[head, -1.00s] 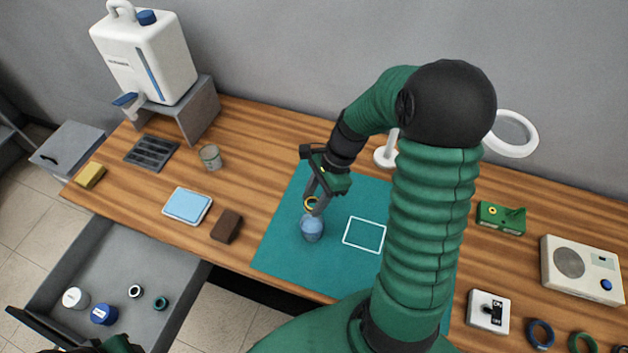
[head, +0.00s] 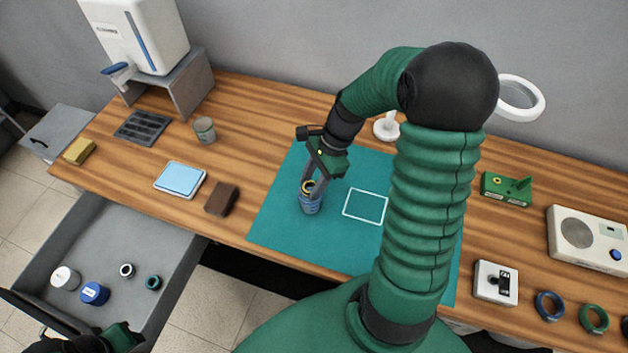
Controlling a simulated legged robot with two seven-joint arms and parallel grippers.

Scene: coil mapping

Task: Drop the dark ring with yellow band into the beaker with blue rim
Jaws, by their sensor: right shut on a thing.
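The dark ring with yellow band (head: 308,186) is between the fingers of my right gripper (head: 309,182), which is shut on it. The beaker with blue rim (head: 310,205) stands on the teal mat (head: 285,230). The ring is at the beaker's mouth, and the fingers partly cover the rim. I cannot tell how far inside the ring is. My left gripper (head: 115,338) shows only in part at the bottom left edge, near the front of the open drawer; its fingers are not clear.
A second beaker (head: 204,130) stands at the back left. A brown block (head: 221,199) and a blue-lidded box (head: 181,179) lie left of the mat. The open drawer (head: 150,225) holds several small items. A switch box (head: 496,283) and rings lie at the right.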

